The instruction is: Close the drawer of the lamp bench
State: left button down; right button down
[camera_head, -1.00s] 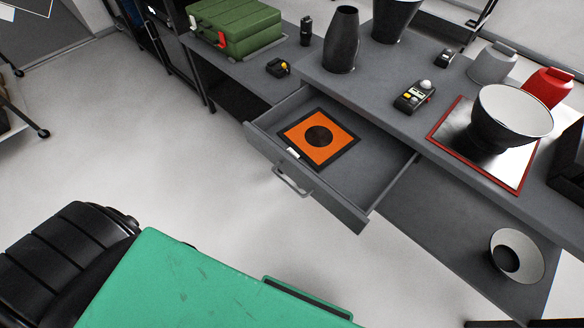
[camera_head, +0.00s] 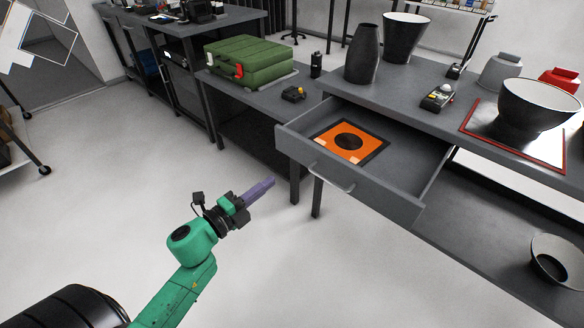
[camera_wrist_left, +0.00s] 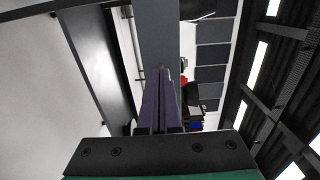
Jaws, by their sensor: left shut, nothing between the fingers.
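The grey drawer (camera_head: 352,182) of the lamp bench (camera_head: 462,118) stands pulled out, with a bar handle (camera_head: 332,177) on its front. An orange square with a black border and a dark disc (camera_head: 350,141) lies inside it. My left gripper (camera_head: 262,187), on a green arm, is in front of the drawer and to the left of its handle, apart from it. Its purple fingers are shut and empty; they also show in the left wrist view (camera_wrist_left: 160,100). My right gripper is in neither view.
On the bench stand a dark vase (camera_head: 362,54), a dark lamp shade (camera_head: 402,38) and a white-lined bowl-shaped shade (camera_head: 540,104) on a red-edged plate. A green case (camera_head: 250,60) lies on the lower table to the left. Open floor lies before the drawer.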

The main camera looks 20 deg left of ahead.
aim_at(305, 155)
pick_arm(q)
jog(key=x, duration=1)
jog(key=shift+w+r+p, duration=0.1)
jog(key=shift+w+p, duration=0.2)
jog(key=shift+w, duration=0.1)
jog(key=shift+w+d, duration=0.25)
jog(key=shift+w, duration=0.25)
